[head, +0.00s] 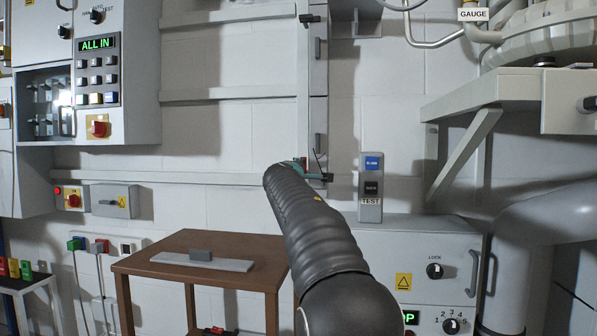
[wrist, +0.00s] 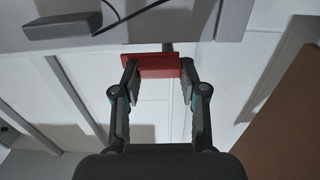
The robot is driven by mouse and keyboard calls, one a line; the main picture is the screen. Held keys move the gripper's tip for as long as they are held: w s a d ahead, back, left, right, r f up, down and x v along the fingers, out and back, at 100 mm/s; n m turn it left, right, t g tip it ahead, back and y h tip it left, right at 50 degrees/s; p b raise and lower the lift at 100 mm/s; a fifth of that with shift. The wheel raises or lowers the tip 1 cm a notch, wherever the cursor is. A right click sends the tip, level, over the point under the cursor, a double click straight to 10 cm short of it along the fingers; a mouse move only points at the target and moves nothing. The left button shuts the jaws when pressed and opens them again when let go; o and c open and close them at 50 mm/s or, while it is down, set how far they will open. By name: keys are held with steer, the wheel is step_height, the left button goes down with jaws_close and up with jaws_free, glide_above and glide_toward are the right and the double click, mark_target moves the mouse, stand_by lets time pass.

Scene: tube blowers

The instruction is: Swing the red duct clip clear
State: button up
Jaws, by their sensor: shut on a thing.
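The red duct clip (wrist: 152,66) is a flat red piece between the fingertips of my gripper (wrist: 158,76) in the wrist view. Both fingers touch its sides and are shut on it. The clip lies close to a grey duct (wrist: 185,16); a short dark piece shows just behind it. In the head view my gripper (head: 300,163) is mostly hidden behind my arm, with a bit of teal showing at the vertical duct (head: 318,90). The red clip is hidden there.
A dark bar-shaped handle (wrist: 68,22) sits on the duct near my gripper. A grey TEST button box (head: 370,190) is on the wall to the right. A brown table (head: 150,258) stands below left. A bracketed shelf (head: 490,97) juts out at right.

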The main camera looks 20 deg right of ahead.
stand_by(0.4)
steer(key=o, duration=1.1)
steer(key=shift+d, duration=0.1)
steer(key=shift+o, duration=0.2)
steer(key=v, duration=1.2)
